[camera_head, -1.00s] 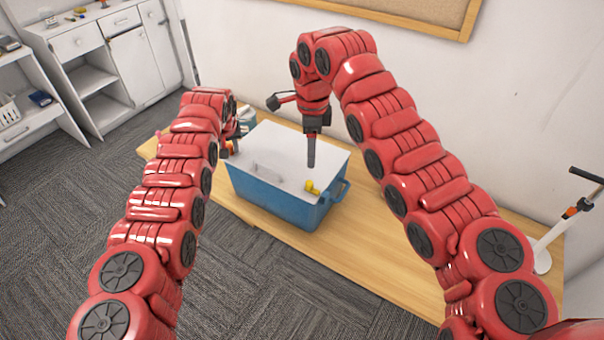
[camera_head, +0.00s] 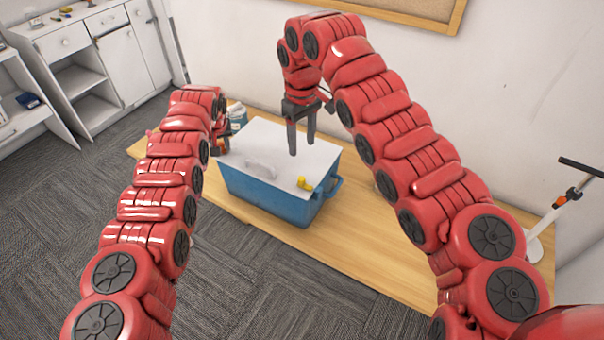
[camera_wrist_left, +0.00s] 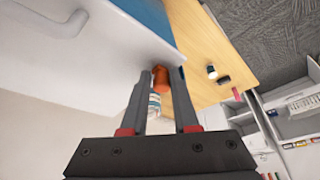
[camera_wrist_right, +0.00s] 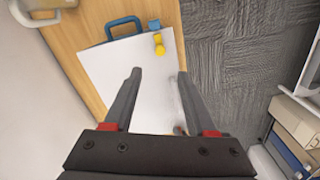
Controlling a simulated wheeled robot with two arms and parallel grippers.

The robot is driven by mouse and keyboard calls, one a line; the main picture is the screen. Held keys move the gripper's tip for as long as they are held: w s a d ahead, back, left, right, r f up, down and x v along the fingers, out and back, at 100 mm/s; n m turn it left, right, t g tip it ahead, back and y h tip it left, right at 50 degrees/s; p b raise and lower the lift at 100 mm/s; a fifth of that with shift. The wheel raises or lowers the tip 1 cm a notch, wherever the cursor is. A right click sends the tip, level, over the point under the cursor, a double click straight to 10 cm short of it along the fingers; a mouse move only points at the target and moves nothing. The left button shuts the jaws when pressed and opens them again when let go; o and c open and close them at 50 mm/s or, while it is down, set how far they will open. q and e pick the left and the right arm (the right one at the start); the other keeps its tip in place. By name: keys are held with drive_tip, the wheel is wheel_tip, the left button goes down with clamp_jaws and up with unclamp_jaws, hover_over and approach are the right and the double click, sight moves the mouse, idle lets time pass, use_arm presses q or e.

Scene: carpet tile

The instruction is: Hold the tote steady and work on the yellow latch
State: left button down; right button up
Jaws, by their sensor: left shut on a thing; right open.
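The blue tote (camera_head: 262,199) with a white lid (camera_head: 282,151) stands on the wooden table. The yellow latch (camera_head: 303,184) sits at the lid's front right corner; it also shows in the right wrist view (camera_wrist_right: 158,42). My left gripper (camera_head: 222,145) is at the tote's left end, partly hidden by its arm. In the left wrist view it is shut on an orange part (camera_wrist_left: 161,78) by the lid's edge; I cannot tell whether this belongs to the tote. My right gripper (camera_head: 301,147) is open and empty, pointing down above the lid, apart from the latch.
A blue side handle (camera_head: 334,187) is at the tote's right end. A small container (camera_head: 238,113) stands behind the tote's left end. The wooden table (camera_head: 372,256) is clear in front and right. White cabinets (camera_head: 75,45) stand at the left; a scooter-like object (camera_head: 560,210) is at the right.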

sight(302, 178)
drive_tip(key=shift+n, duration=0.3)
wheel_tip(302, 178, down, 12)
drive_tip(key=shift+r, duration=0.1)
drive_tip(key=shift+c, duration=0.4)
clamp_jaws()
idle(1.0)
